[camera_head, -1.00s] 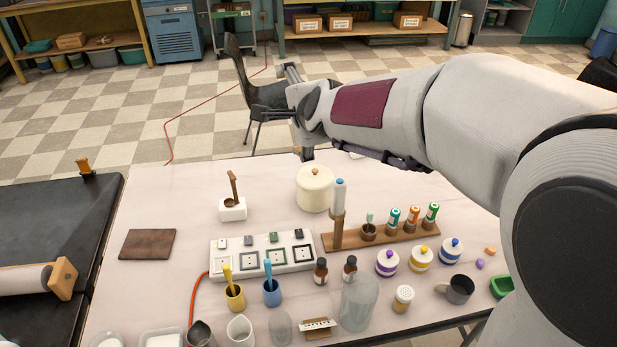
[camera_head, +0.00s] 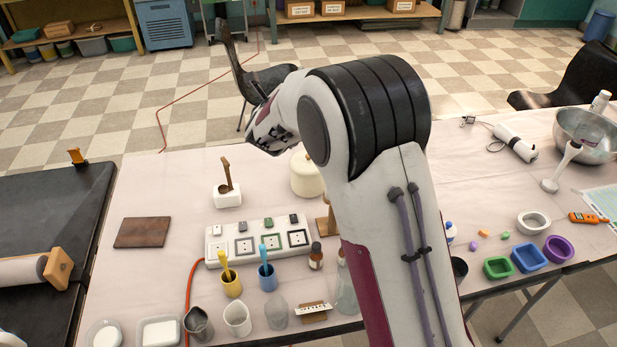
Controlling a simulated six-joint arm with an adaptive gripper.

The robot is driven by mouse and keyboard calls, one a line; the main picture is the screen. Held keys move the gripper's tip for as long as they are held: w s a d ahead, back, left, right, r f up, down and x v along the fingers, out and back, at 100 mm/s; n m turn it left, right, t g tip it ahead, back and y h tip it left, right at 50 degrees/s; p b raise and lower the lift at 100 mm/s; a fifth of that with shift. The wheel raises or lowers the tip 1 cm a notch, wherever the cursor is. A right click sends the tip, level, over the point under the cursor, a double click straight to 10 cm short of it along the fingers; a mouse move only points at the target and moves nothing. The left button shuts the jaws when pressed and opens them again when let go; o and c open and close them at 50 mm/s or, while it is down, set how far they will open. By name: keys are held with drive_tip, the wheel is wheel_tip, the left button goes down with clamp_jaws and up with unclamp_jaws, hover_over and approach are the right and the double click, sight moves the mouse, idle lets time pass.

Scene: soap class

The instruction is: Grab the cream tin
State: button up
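The cream tin (camera_head: 303,178) is a round, pale tin with a lid. It stands upright on the table behind the white socket block. The bent end of my arm is above and to the left of the tin, toward the chair.
The white socket block (camera_head: 258,240) lies in front of the tin. A white holder (camera_head: 227,195) with a wooden piece stands to its left. A wooden board (camera_head: 142,232) lies farther left. Bare tabletop (camera_head: 185,180) shows behind these. My arm hides much of the rack.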

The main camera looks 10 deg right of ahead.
wheel_tip(320, 180, down, 10)
drive_tip(key=w+d+m+h, duration=0.2)
drive_tip(key=w+m+h, duration=0.15)
drive_tip(key=m, duration=0.45)
drive_tip(key=m+g+h, duration=0.2)
drive_tip(key=m+h, duration=0.4)
drive_tip(key=m, duration=0.1)
hover_over(302, 166)
drive_tip(key=shift+y, duration=0.25)
drive_tip(key=f, duration=0.9)
drive_tip(key=shift+w+f, duration=0.25)
drive_tip(key=shift+s+f, duration=0.25)
drive_tip(key=shift+f, duration=0.1)
drive_tip(key=shift+f, duration=0.15)
drive_tip(key=shift+f, duration=1.05)
drive_tip(key=shift+f, duration=0.1)
